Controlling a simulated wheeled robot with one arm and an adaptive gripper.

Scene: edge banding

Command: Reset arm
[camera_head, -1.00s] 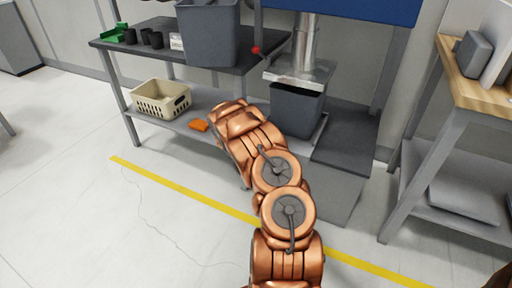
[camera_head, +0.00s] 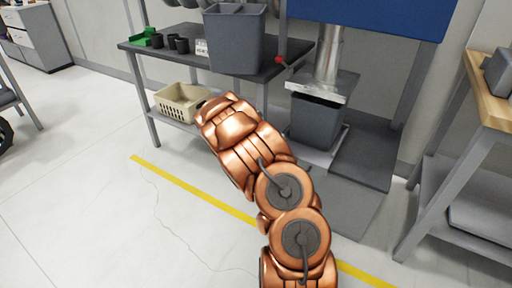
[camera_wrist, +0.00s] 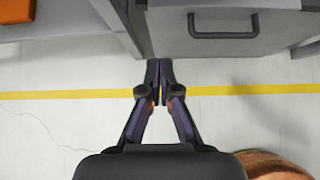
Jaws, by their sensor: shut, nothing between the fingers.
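My copper-coloured arm reaches up from the bottom of the head view, and its far links point toward the grey workbench (camera_head: 290,57). My gripper (camera_wrist: 159,68) shows in the wrist view with its two dark fingers shut together and nothing between them. It points at the front of a grey unit with a dark handle (camera_wrist: 223,33). I cannot tell whether the fingertips touch it.
A grey bin (camera_head: 234,40) stands on the bench. A beige basket (camera_head: 180,102) is on the lower shelf, partly beside my arm. A dark bin (camera_head: 316,122) sits under a metal duct. A wood-topped table (camera_head: 488,92) stands at right. The floor at left is clear beyond the yellow line (camera_head: 190,187).

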